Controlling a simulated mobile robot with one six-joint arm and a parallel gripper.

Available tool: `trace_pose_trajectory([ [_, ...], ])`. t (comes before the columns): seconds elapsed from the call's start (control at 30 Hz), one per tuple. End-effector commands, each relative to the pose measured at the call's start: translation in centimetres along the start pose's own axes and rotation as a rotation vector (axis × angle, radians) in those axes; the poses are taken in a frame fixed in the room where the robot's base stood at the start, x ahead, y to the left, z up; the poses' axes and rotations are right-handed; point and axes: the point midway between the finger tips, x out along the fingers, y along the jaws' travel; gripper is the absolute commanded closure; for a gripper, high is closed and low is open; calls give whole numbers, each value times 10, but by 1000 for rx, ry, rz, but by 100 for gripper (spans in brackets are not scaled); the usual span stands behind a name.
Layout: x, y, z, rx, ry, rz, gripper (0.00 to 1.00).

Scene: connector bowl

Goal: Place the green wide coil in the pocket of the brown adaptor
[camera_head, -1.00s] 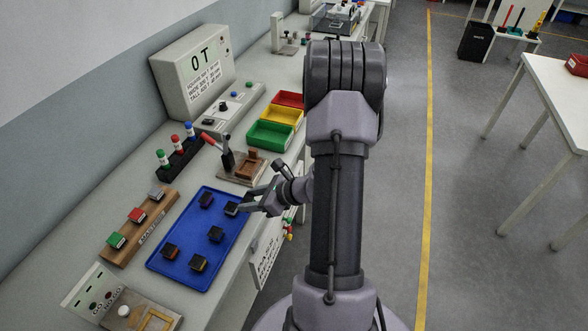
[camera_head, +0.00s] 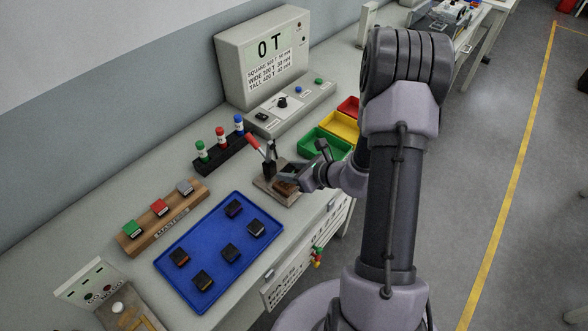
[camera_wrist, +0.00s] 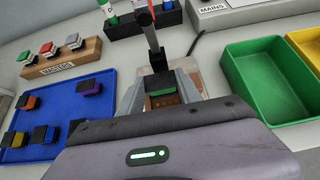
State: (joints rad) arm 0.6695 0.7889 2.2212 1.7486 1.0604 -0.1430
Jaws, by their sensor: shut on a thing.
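My gripper (camera_wrist: 160,88) is shut on a dark block with a green band, the green wide coil (camera_wrist: 158,83), between its two grey fingers. Below it, the brown adaptor (camera_wrist: 162,100) shows between the fingers, on the plate of the lever fixture. In the head view, my gripper (camera_head: 286,174) is over this fixture and hides most of the adaptor (camera_head: 284,188). The coil is hidden there. I cannot tell whether the coil touches the adaptor or is in its pocket.
The fixture's red-handled lever (camera_head: 254,144) stands close beside my gripper. A blue tray (camera_head: 205,233) holds several dark coils. The masters rack (camera_head: 163,218) is left of it. Green (camera_head: 325,143) and yellow bins are behind right. A post rack (camera_head: 222,155) stands behind.

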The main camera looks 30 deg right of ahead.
Motion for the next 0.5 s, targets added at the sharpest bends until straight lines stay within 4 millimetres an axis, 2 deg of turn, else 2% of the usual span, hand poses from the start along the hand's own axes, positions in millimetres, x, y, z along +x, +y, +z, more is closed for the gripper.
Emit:
trace_pose_trajectory([
  [0.03,11,3,-16,4,1,-1,99],
  [0.1,16,6,-22,5,0,-6,99],
  [0.27,13,5,-18,5,0,-7,99],
  [0.43,16,5,-22,5,-1,-7,99],
  [0.47,16,5,-22,5,0,-7,57],
  [0.5,15,5,-21,5,0,-7,50],
])
